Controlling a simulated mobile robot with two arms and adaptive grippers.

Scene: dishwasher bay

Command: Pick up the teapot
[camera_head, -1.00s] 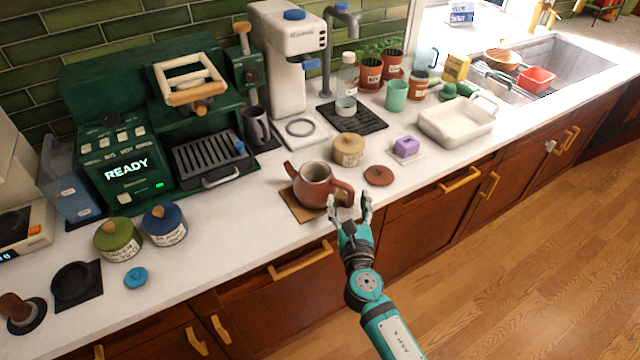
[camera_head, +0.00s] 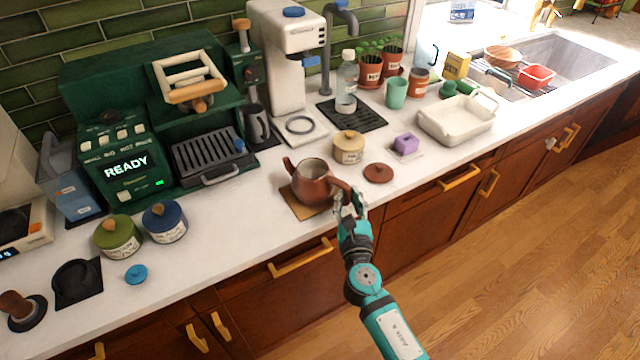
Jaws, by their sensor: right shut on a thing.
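The brown teapot (camera_head: 312,183) stands upright and without its lid near the counter's front edge, on or just over a tan square mat (camera_head: 299,208). Its spout points to the upper left and its handle to the right. My right gripper (camera_head: 349,203) is at the handle side and shut on the handle, which its fingers partly cover. A round brown lid (camera_head: 378,173) lies on the counter to the right of the teapot. My left gripper is not in view.
A cream canister (camera_head: 348,148) stands just behind the teapot, and a purple block on a white dish (camera_head: 406,146) is to the right. A green coffee machine (camera_head: 130,150) stands at the left. Green (camera_head: 116,238) and blue (camera_head: 165,223) canisters stand left of the teapot.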

